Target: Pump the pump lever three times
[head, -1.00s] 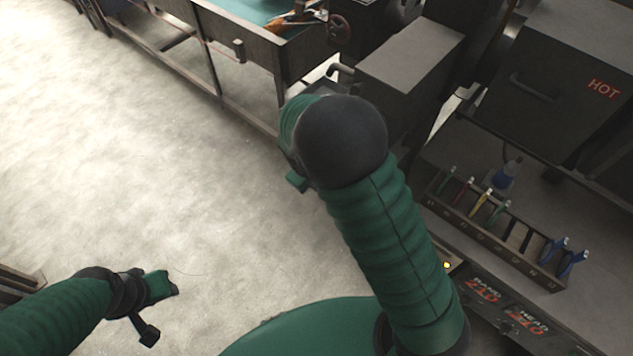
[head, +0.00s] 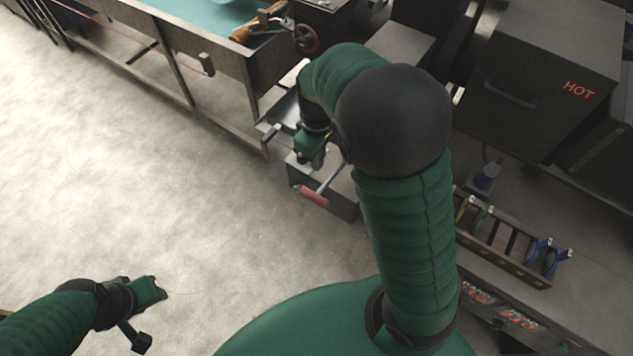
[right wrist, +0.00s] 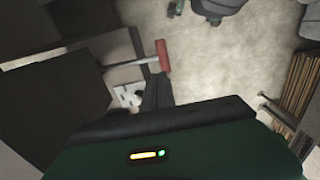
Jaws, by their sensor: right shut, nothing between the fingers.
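The pump lever (head: 314,196) is a metal rod with a red grip, sticking out from a low grey box (head: 338,187) below the bench. In the right wrist view the red grip (right wrist: 162,56) is just beyond the dark fingers, apart from them as far as I can tell. My right gripper (head: 316,162) is shut and empty, pointing down beside the rod. My right forearm and elbow hide part of the box. My left gripper (head: 146,312) is open and empty at lower left, over the bare floor, far from the lever.
A workbench (head: 200,62) with an orange tool (head: 258,26) and a handwheel (head: 305,38) stands behind. A dark box marked HOT (head: 545,75) and a rack of tools (head: 510,243) stand at right. The floor at left is clear.

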